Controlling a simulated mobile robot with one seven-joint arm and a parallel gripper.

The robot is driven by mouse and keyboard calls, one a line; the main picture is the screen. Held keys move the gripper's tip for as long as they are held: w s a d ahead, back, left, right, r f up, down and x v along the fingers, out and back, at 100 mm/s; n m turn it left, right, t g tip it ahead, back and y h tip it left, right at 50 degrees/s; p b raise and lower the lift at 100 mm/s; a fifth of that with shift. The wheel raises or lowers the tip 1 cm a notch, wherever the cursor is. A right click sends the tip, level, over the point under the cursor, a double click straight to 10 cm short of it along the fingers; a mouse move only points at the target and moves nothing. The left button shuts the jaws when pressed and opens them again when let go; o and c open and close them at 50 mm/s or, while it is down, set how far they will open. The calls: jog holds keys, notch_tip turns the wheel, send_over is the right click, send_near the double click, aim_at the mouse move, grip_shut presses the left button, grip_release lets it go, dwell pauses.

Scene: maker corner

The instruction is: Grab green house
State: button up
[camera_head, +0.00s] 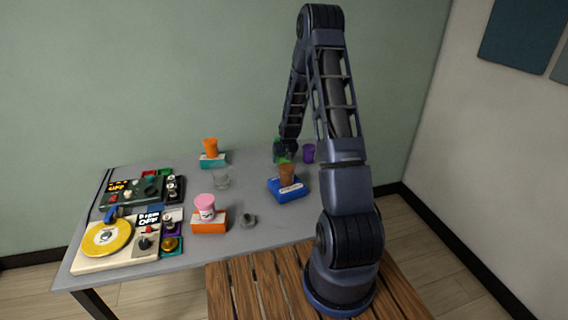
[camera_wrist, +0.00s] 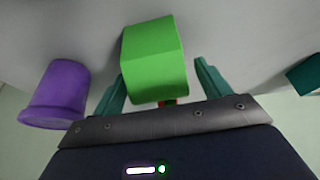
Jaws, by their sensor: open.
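The green house (camera_wrist: 152,62) is a bright green block between the two teal fingers of my gripper (camera_wrist: 160,85) in the wrist view. The fingers stand apart on either side of it, with small gaps showing. A small red part shows at the house's near edge. In the head view only bits of green (camera_head: 284,159) show at the far side of the grey table, where my gripper (camera_head: 283,150) reaches down; the arm hides most of it.
A purple cup (camera_wrist: 57,95) stands left of my gripper in the wrist view; it also shows in the head view (camera_head: 308,153). A brown cup (camera_head: 287,174) on a blue block (camera_head: 289,192) stands nearer. A teal thing (camera_wrist: 304,75) is at the wrist view's right edge.

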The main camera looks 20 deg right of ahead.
jog(key=c, duration=1.1)
jog(key=shift+o, duration=0.2)
